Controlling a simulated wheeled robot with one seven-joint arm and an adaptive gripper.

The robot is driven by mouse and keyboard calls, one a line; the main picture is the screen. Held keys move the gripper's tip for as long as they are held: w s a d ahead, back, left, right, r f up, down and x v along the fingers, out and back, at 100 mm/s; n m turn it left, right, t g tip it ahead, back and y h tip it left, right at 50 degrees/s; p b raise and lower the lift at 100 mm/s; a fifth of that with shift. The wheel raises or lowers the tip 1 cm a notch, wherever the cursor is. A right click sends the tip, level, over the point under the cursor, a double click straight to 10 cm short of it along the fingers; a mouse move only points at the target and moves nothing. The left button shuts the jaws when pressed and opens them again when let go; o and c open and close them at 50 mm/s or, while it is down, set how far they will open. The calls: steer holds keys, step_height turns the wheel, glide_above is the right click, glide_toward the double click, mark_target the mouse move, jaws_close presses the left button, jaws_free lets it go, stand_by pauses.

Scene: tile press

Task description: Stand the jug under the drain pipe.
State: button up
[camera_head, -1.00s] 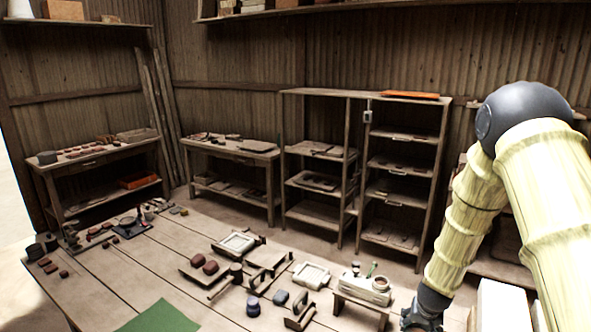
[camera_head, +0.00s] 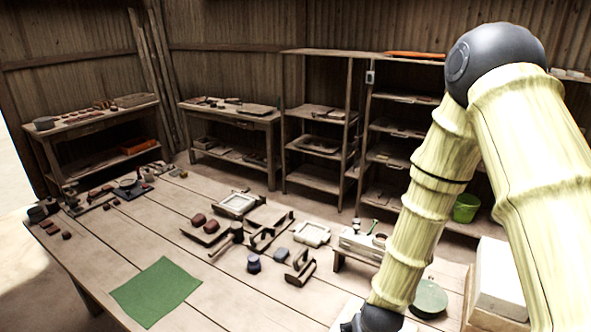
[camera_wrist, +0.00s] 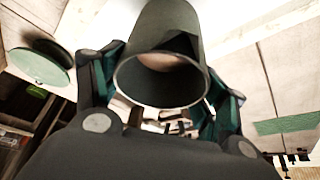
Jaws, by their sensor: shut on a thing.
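In the wrist view a dark green, open-mouthed cylinder, which I take to be the jug (camera_wrist: 165,95), sits between the fingers of my gripper (camera_wrist: 165,62). My gripper is shut on it. Its mouth faces the wrist camera and a pale patch shows inside. I cannot make out a drain pipe in either view.
A round green-topped thing (camera_head: 430,299) stands at the bench's right; a similar green disc (camera_wrist: 40,63) shows in the wrist view. A white block (camera_head: 497,278) is beside it. A green bucket (camera_head: 466,208) is farther back. A green mat (camera_head: 155,291) lies on the bench (camera_head: 230,300).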

step_height(320, 180, down, 4)
steer(key=b, duration=0.3)
steer(key=shift+c, duration=0.7)
steer(key=shift+s+r, duration=0.1)
